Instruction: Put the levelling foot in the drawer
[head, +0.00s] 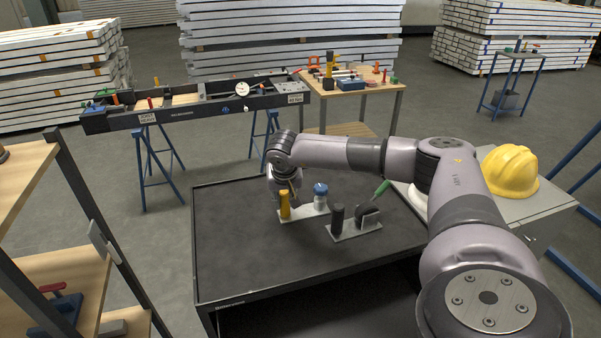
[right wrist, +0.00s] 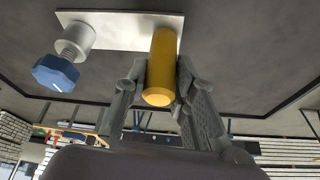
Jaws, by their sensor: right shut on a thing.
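A yellow cylinder (head: 284,208) stands on a small light plate (head: 303,214) on the black cabinet top. Beside it on the plate is a blue-headed piece (head: 320,190) with a silver base. The right wrist view shows its threaded stem and blue knob (right wrist: 57,73); it looks most like the levelling foot. My right gripper (head: 285,190) is shut on the yellow cylinder, which shows between its fingers in the right wrist view (right wrist: 160,70). A dark space (head: 325,312) below the cabinet's front edge looks like an open drawer; its inside is mostly hidden. My left gripper is out of view.
A second plate (head: 350,234) holds a black cylinder and a dark holder with a green-handled tool (head: 381,188). A yellow helmet (head: 511,171) sits on a grey surface at right. The cabinet top's left part (head: 235,230) is clear. Shelves (head: 60,260) stand at left.

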